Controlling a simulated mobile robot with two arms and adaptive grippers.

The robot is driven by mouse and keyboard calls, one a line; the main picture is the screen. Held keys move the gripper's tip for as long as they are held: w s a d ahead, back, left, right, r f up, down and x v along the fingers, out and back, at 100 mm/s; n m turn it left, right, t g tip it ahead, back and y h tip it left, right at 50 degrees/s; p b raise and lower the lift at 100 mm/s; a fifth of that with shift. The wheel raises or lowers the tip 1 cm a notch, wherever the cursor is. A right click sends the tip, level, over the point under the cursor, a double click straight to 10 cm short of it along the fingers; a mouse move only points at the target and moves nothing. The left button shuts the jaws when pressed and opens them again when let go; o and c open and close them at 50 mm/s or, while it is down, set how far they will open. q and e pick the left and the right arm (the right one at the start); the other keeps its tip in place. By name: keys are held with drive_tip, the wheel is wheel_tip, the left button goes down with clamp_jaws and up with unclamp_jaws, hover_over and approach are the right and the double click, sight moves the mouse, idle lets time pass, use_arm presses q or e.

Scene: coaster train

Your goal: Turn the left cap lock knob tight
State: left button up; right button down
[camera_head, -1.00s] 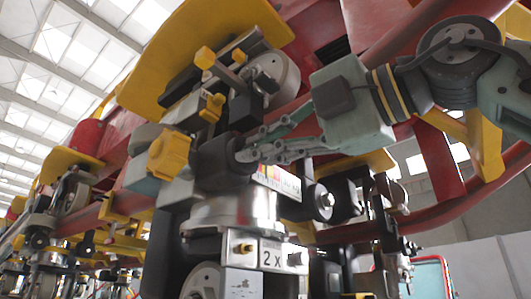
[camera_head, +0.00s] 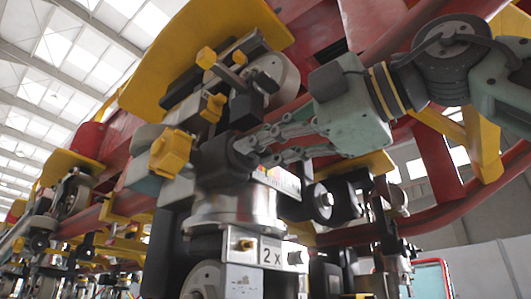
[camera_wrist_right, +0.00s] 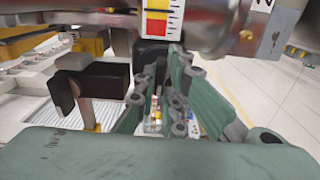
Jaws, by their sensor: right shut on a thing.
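My right gripper (camera_head: 250,152) comes in from the right with its fingers nearly together. It is shut on the small dark knob (camera_head: 238,149) at the right side of a black block (camera_head: 212,165), above a silver round metal housing (camera_head: 233,207). The fingers cover much of the knob. In the right wrist view the green fingers (camera_wrist_right: 160,75) run away from the camera to a dark part (camera_wrist_right: 152,50) at their tips, where the grip is hard to make out. My left gripper is in neither view.
A yellow knob (camera_head: 171,153) sits just left of the black block. Black cylinders (camera_head: 320,202) stand close under my fingers. A red rail (camera_head: 455,205) curves behind my arm, and a yellow panel (camera_head: 200,45) hangs above.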

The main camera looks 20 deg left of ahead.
drive_tip(key=c, duration=1.8)
unclamp_jaws()
drive_tip(key=shift+d, duration=0.2)
drive_tip(key=shift+c, duration=0.2)
drive_tip(key=shift+a, duration=0.1)
drive_tip(key=v, duration=1.2)
drive_tip(key=shift+w, duration=0.1)
